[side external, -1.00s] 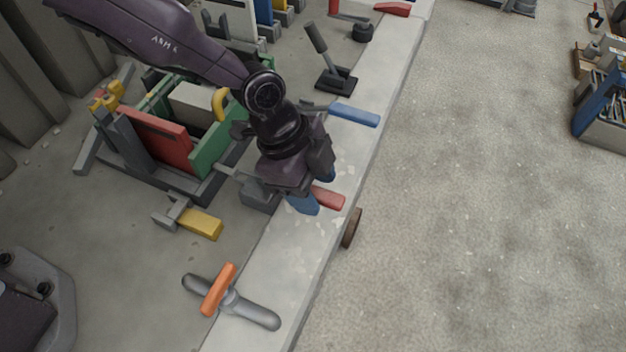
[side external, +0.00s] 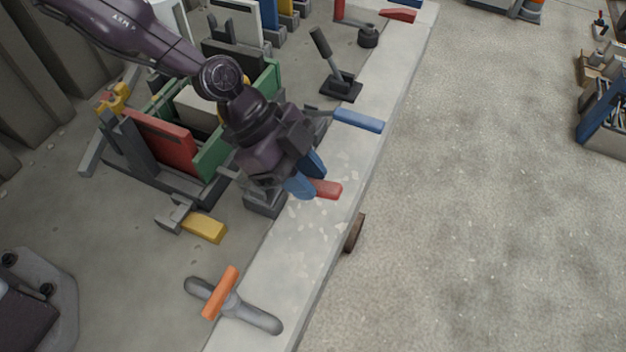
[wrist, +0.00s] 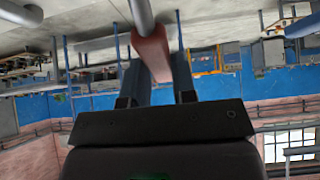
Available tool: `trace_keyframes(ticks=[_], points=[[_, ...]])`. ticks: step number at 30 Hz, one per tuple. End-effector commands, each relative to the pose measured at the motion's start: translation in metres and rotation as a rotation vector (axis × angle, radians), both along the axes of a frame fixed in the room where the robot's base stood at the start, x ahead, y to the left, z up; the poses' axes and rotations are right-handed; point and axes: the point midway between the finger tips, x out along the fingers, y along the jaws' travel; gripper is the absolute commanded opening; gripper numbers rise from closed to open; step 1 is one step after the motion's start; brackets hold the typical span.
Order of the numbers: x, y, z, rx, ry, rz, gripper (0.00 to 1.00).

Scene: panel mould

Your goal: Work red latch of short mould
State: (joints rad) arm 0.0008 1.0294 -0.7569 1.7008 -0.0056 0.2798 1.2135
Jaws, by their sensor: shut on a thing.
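The red latch handle (side external: 327,189) sticks out to the right over the pale ledge, beside a dark grey block (side external: 265,203). My gripper (side external: 305,176) is at this handle, its blue fingers shut on it, and the handle's outer end shows past them. In the wrist view the red handle (wrist: 151,52), on a grey rod, lies between the two blue fingers (wrist: 160,72). The mould with a red panel (side external: 163,143) and green sides (side external: 211,156) stands to the left of my gripper. My wrist hides the handle's inner part and some of the mould.
A blue handle (side external: 358,120) lies just above right of my gripper. A yellow handle (side external: 204,228) is at lower left. A grey tool with an orange grip (side external: 221,292) lies on the ledge's near end. A black lever (side external: 335,70) stands behind. The floor at right is open.

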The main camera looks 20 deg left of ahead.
Motion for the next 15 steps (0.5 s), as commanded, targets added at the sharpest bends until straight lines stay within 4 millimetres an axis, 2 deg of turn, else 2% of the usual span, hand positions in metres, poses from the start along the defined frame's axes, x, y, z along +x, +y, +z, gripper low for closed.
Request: trace_keyframes(ticks=[6, 15], points=[[0.001, 0.013, 0.010, -0.144, 0.004, 0.005, 0.00], [0.000, 0.020, 0.017, -0.252, 0.000, 0.001, 0.00]])
